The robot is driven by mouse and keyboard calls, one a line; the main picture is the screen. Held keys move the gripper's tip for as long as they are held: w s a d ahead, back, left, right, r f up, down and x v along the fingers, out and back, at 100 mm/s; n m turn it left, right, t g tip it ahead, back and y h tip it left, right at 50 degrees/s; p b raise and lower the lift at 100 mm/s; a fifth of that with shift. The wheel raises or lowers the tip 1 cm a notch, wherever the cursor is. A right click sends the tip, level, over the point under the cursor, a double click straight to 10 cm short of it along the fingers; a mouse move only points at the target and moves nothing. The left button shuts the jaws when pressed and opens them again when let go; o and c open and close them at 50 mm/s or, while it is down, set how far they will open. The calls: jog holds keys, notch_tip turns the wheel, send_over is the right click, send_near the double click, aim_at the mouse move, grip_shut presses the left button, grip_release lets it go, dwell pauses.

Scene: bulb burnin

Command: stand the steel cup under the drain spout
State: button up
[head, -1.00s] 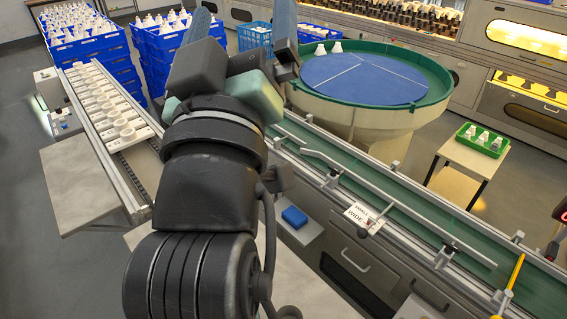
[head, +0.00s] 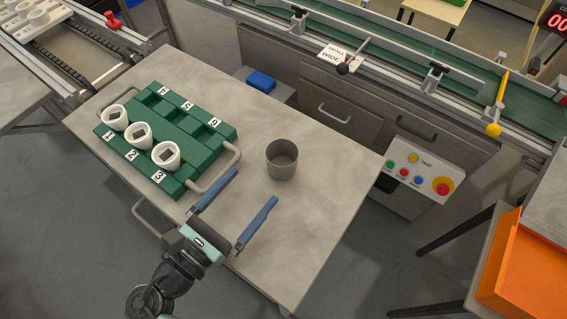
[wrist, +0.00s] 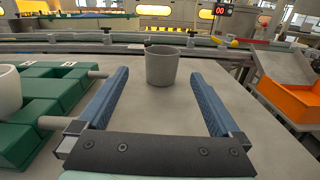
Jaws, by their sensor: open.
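The steel cup (head: 282,160) is a plain grey open cup standing upright on the grey table, to the right of a green tray. It looks empty. My gripper (head: 248,189) is open, with its two blue fingers spread and pointing toward the cup from the near side. In the wrist view the cup (wrist: 162,66) stands just beyond the fingertips, between their lines and not touched. I cannot make out the drain spout in these frames.
A green tray (head: 187,125) with numbered slots, a handle and several white cups (head: 166,155) stands close left of my gripper. A conveyor (head: 400,62) and a button panel (head: 425,170) lie beyond. An orange bin (head: 520,265) is at right. The table right of the cup is clear.

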send_near(291, 143)
jog(key=shift+w+d+f, duration=0.2)
jog(key=shift+w+d, duration=0.05)
jog(key=shift+w, duration=0.25)
jog(key=shift+w+d+f, duration=0.15)
jog(key=shift+w+d, duration=0.1)
jog(key=shift+w, duration=0.25)
jog(key=shift+r+b+x, duration=0.15)
jog(key=shift+b+x, duration=0.05)
jog(key=shift+x, duration=1.2)
jog(key=shift+r+b+x, duration=0.1)
jog(key=shift+b+x, duration=0.1)
jog(key=shift+x, duration=1.15)
jog(key=shift+s+d, duration=0.1)
jog(key=shift+d, duration=0.05)
jog(key=shift+c, duration=0.2)
jog(key=c, duration=1.4)
jog(key=shift+o, duration=0.2)
jog(key=shift+r, duration=0.1)
